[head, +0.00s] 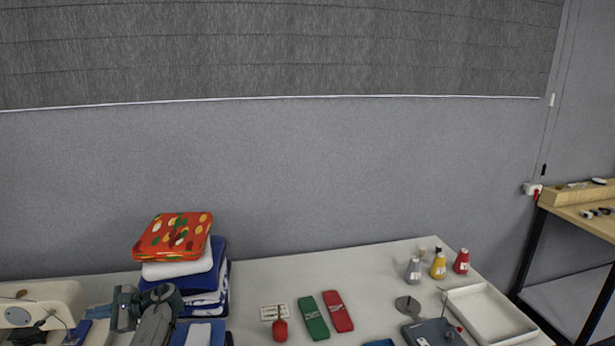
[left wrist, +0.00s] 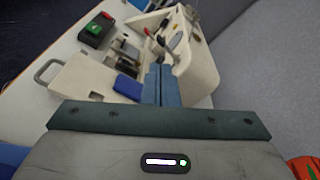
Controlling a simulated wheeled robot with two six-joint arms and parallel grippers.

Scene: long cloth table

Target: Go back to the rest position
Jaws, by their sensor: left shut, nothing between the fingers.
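My left gripper (head: 99,312) is low at the left of the head view, between the white sewing machine (head: 50,297) and the stack of folded cloths (head: 165,270). Its two blue-grey fingers (left wrist: 161,85) lie together in the left wrist view, shut with nothing between them. They point toward the sewing machine (left wrist: 196,60); I cannot tell whether they touch it. My right gripper is in neither view.
The stack has an orange patterned piece (head: 173,237) on top. A green case (head: 313,318) and red case (head: 338,311) lie mid-table. Grey, yellow and red thread cones (head: 438,265) and a white tray (head: 490,314) are at right. The table's back middle (head: 330,268) is clear.

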